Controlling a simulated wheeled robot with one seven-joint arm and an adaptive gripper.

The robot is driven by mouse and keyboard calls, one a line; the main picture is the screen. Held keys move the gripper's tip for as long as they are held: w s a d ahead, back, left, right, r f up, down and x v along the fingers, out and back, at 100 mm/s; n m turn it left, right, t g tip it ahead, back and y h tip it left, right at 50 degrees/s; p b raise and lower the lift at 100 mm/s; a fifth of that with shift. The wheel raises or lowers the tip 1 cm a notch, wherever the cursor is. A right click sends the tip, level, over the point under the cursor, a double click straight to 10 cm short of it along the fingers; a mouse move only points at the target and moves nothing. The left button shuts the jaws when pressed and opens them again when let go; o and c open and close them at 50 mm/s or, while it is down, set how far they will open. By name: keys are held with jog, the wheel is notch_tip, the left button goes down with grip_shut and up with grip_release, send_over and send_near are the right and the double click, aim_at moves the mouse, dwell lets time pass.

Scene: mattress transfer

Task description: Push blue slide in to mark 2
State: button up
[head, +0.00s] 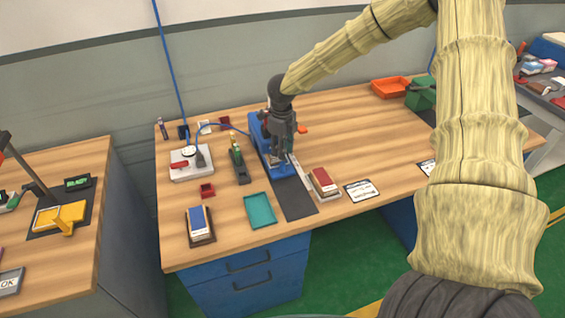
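A blue device (258,136), with a narrow grey strip (301,172) running from it toward the table's front edge, stands near the middle of the wooden table. It appears to be the slide fixture. My gripper (282,150) points down over the blue device and hides much of its middle. I cannot tell whether the fingers touch it or whether they are open or shut. The slide's position and mark 2 are too small or hidden to make out.
A dark mat (297,199) lies in front of the blue device. A teal tray (260,211) lies front left. The table's right half is mostly clear.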

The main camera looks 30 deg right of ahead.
aim_at(283, 163)
jog(key=shift+f+p, duration=0.85)
jog(key=shift+f, duration=2.7)
grip_shut()
